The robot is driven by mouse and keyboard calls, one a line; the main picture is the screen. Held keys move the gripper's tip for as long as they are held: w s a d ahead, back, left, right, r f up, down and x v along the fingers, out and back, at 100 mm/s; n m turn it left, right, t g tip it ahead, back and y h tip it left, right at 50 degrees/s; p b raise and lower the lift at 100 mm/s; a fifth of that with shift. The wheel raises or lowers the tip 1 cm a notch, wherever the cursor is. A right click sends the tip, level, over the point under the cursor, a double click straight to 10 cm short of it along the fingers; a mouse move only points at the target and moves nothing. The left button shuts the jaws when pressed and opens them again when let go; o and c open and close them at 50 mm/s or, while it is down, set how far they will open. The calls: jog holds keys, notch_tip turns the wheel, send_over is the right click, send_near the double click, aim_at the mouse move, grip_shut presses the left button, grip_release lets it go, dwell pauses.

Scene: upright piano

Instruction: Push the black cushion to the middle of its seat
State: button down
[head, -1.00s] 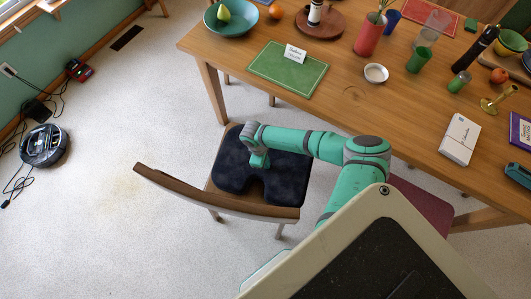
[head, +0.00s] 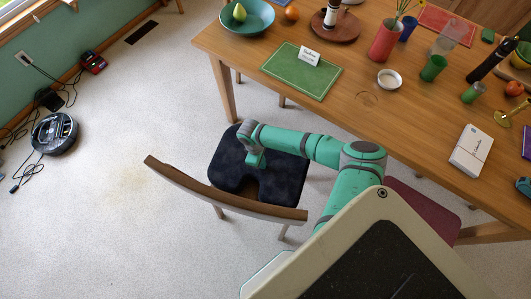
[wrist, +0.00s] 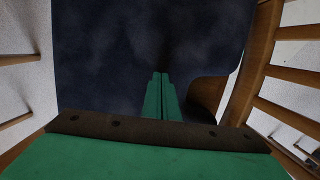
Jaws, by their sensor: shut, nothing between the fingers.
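The black cushion (head: 285,178) lies flat on the wooden chair's seat (head: 240,201), its notch toward the backrest. In the head view it covers nearly all the visible seat. Only a little wood shows at its near side, by the notch. My gripper (head: 257,163) points down at the cushion near the notch, left of its middle, with its fingers shut and empty. In the wrist view the shut fingers (wrist: 162,80) stand against the dark cushion (wrist: 130,50). Whether the fingertips touch the cushion is hard to tell.
The chair's curved backrest (head: 220,192) stands on the near side of the seat. The wooden table (head: 350,115) lies beyond the chair, with a green mat (head: 302,72) near its edge. A dark red seat (head: 420,208) is at right. The floor at left is clear up to a robot vacuum (head: 55,133).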

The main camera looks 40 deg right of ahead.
aim_at(239, 159)
jog(key=shift+d+r, duration=0.2)
jog(key=shift+d, duration=0.05)
jog(key=shift+a, duration=0.35)
jog(key=w+a, duration=0.2)
jog(key=w, duration=0.1)
jog(key=w+a, duration=0.2)
jog(key=w, duration=0.1)
jog(key=w+a, duration=0.2)
jog(key=w, duration=0.2)
jog(key=shift+w+r, duration=0.1)
